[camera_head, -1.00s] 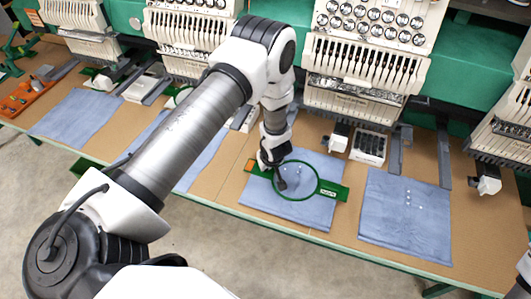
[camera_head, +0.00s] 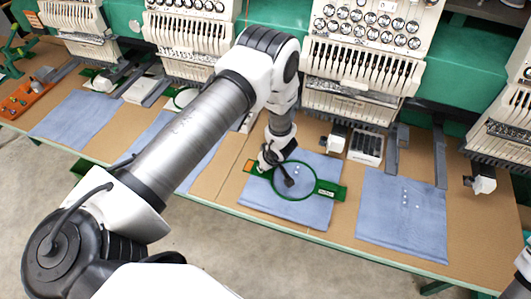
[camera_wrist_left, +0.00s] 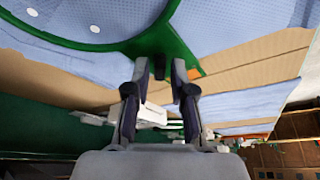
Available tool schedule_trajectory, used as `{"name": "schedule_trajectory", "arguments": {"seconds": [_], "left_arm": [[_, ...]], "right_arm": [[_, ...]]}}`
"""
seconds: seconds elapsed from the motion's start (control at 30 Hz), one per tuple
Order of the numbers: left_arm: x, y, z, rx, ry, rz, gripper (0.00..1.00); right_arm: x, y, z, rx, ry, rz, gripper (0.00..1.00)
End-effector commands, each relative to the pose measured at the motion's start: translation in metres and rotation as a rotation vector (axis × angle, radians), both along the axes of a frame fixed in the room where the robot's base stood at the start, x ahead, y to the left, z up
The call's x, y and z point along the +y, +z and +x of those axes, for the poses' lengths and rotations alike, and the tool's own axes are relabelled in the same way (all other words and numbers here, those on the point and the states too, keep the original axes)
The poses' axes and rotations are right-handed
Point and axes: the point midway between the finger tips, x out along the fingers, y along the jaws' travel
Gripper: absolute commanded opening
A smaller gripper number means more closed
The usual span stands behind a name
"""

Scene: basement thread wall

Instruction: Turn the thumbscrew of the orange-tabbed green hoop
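The green hoop (camera_head: 315,190) lies on blue cloth at the table's middle, with an orange tab (camera_head: 250,166) on its left end. My left gripper (camera_head: 288,181) reaches down over the hoop from its left side. In the left wrist view the hoop (camera_wrist_left: 168,40) curves across the top and its orange tab (camera_wrist_left: 198,72) shows beside the right finger. The fingers of my left gripper (camera_wrist_left: 160,78) are apart, either side of a small dark piece at the hoop's edge, perhaps the thumbscrew. I cannot tell whether they touch it.
Folded blue cloths lie to the right (camera_head: 405,215) and left (camera_head: 75,118) on the tan table (camera_head: 485,240). Embroidery machines (camera_head: 365,60) stand along the back. A black-and-white box (camera_head: 367,147) stands behind the hoop. An orange tray (camera_head: 25,98) is at far left.

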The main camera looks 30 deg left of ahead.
Motion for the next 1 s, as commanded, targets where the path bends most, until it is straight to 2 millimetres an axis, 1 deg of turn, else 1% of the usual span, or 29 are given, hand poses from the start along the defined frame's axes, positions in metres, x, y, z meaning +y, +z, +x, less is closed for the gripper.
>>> {"name": "schedule_trajectory", "arguments": {"seconds": [0.27, 0.37, 0.47, 0.57, 0.7, 0.8, 0.9, 1.0], "left_arm": [[0.000, 0.000, 0.000, 0.000, 0.000, 0.000, 0.38], [-0.001, 0.004, 0.000, 0.000, -0.001, 0.000, 0.38], [-0.006, 0.017, -0.001, -0.001, -0.002, -0.001, 0.38], [-0.014, 0.038, -0.004, -0.003, -0.003, 0.000, 0.38], [-0.027, 0.073, -0.011, -0.002, -0.003, 0.000, 0.38], [-0.035, 0.093, -0.014, -0.003, -0.002, 0.000, 0.38], [-0.039, 0.105, -0.017, -0.001, -0.001, 0.001, 0.38], [-0.041, 0.110, -0.019, 0.000, 0.000, 0.000, 0.38]], "right_arm": [[0.000, 0.000, 0.000, 0.000, 0.000, 0.000, 0.40], [0.000, 0.000, 0.000, 0.000, 0.000, 0.000, 0.40], [0.000, 0.000, 0.000, 0.000, 0.000, 0.000, 0.40], [0.000, 0.000, 0.000, 0.000, 0.000, 0.000, 0.40], [0.000, 0.000, 0.000, 0.000, 0.000, 0.000, 0.40], [0.000, 0.000, 0.000, 0.000, 0.000, 0.000, 0.40], [0.000, 0.000, 0.000, 0.000, 0.000, 0.000, 0.40], [0.000, 0.000, 0.000, 0.000, 0.000, 0.000, 0.40]]}}
